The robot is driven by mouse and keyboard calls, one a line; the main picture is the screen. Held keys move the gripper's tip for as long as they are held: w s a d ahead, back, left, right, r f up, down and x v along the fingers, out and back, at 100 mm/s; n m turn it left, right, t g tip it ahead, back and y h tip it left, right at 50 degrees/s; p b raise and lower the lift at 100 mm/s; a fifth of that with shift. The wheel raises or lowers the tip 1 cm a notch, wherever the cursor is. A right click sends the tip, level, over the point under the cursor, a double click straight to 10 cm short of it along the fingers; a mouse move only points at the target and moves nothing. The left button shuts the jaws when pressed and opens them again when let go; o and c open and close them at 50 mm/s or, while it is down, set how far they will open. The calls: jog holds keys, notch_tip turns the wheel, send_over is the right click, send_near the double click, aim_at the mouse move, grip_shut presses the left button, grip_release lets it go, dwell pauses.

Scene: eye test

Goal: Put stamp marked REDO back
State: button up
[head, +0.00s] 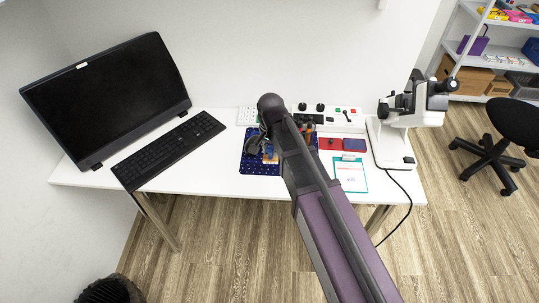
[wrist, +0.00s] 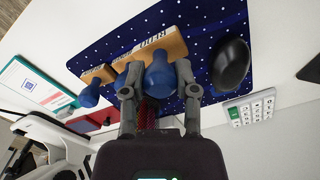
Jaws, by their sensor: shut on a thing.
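In the wrist view, my gripper (wrist: 157,82) is shut on the blue knob of a stamp (wrist: 158,76) with a pale wooden block. In the head view my gripper (head: 265,143) is small, over the mat (head: 262,167), and partly hidden by my arm.
A black mouse (wrist: 231,65) and a white calculator (wrist: 250,108) lie to the right of the gripper in the wrist view. A clipboard (head: 350,174), a red pad (head: 330,143), a control box (head: 341,120), a microscope (head: 393,140), a keyboard (head: 170,150) and a monitor (head: 110,95) share the desk.

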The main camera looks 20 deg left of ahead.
aim_at(268, 159)
jog(key=shift+w+a, duration=0.2)
jog(key=shift+a, duration=0.1)
jog(key=shift+w+a, duration=0.2)
jog(key=shift+w, duration=0.05)
jog(key=shift+w+a+f+b, duration=0.2)
jog(key=shift+a+f+b, duration=0.05)
jog(key=shift+f+b, duration=1.6)
jog(key=shift+f, duration=0.2)
jog(key=o, duration=0.9)
jog(key=shift+r, duration=0.25)
